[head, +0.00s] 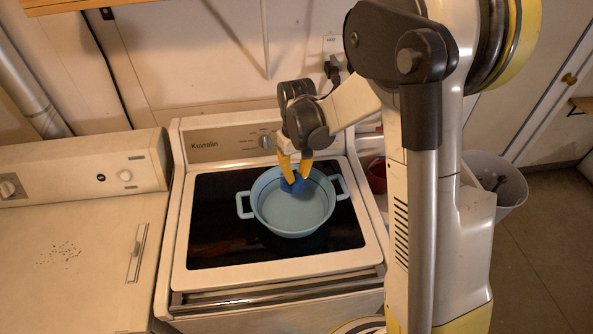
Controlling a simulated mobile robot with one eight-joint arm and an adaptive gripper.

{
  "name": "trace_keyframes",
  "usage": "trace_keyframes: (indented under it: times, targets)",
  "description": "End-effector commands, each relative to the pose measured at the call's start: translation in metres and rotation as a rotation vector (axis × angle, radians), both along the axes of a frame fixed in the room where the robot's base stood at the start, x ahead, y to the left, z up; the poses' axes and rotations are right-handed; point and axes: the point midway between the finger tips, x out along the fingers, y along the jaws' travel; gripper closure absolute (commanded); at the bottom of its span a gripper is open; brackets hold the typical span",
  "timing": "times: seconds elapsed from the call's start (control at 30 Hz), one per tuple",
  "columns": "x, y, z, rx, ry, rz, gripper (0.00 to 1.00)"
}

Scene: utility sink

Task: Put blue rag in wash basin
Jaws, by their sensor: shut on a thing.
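The wash basin (292,222) is a light blue round vessel with two side handles. It stands on the black cooktop of the stove. My gripper (295,177) has yellow fingers pointing down over the back part of the basin. It is shut on the blue rag (293,186), a small dark blue bundle at the fingertips. In the picture the rag lies within the basin's rim outline, near its back edge. I cannot tell whether it touches the basin. The fingers hide part of the rag.
The stove (200,225) has a raised back panel with knobs close behind the basin. A white washer-like appliance (80,245) stands to the left. A red container (376,176) and a white bin (497,180) are at the right, partly behind my arm.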

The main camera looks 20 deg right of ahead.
Motion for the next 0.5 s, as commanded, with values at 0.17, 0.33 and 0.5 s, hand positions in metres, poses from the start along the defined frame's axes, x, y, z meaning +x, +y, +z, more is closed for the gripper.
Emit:
trace_keyframes:
  times: [0.17,0.33,0.5]
  targets:
    - [0.0,0.0,-0.028,0.0,0.0,0.0,1.0]
    - [0.0,0.0,-0.047,0.0,0.0,0.0,1.0]
    - [0.0,0.0,-0.059,0.0,0.0,0.0,1.0]
